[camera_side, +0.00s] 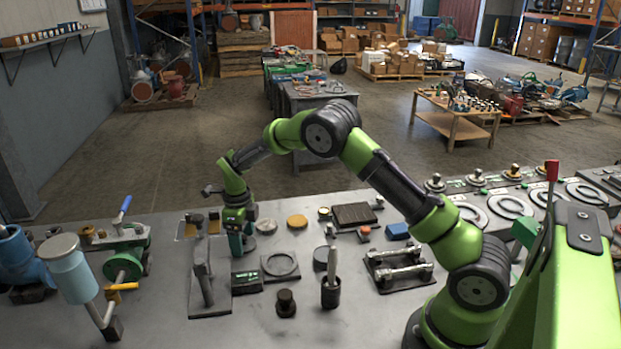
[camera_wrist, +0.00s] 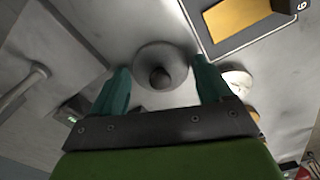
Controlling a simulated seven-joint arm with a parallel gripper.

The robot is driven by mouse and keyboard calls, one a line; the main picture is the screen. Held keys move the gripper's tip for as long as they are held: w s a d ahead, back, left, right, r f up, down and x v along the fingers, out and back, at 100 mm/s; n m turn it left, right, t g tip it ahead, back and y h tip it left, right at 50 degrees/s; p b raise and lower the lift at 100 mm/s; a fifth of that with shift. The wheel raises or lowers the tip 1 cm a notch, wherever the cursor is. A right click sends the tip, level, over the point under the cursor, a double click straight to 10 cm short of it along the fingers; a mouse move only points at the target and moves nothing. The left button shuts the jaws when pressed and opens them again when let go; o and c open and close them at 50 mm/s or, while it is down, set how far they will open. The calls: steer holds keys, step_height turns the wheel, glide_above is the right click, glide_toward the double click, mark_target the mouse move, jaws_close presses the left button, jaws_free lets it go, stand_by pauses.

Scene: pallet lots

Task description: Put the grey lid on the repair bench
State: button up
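A round grey lid with a dark knob (camera_wrist: 160,54) lies on the grey worktop, between and just beyond my fingertips in the wrist view. My gripper (camera_wrist: 160,68) has two teal fingers spread to either side of the lid, with nothing held between them. In the side view my gripper (camera_side: 240,243) points down, low over the worktop at left of centre, and hides most of the lid. No surface is clearly marked as the repair bench, so I cannot tell which one it is.
A dark plate with a ring (camera_side: 281,265) and a dark upright post (camera_side: 203,272) stand close to my gripper. A tan disc (camera_side: 297,221) and a dark cup with a rod (camera_side: 331,292) are further right. A yellow-floored tray (camera_wrist: 236,17) lies beside the lid.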

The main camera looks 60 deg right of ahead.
mark_target(243, 237)
steer(key=s+r+n+t, duration=0.1)
steer(key=s+r+n, duration=0.1)
steer(key=r, duration=0.7)
steer(key=s+r+n, duration=0.2)
steer(key=r, duration=0.8)
steer(key=s+a+r+n+t+y, duration=0.25)
steer(key=s+r+n, duration=0.35)
steer(key=s+n, duration=0.3)
steer(key=s+a+n+t, duration=0.1)
steer(key=s+n+t, duration=0.1)
steer(key=s+n, duration=0.5)
steer(key=s+a+n+t, duration=0.1)
steer(key=s+a+n, duration=0.1)
steer(key=s+n, duration=0.5)
steer(key=shift+s+a+f+t, duration=0.35)
steer(key=shift+s+f, duration=0.1)
steer(key=shift+s, duration=0.5)
steer(key=shift+h, duration=0.25)
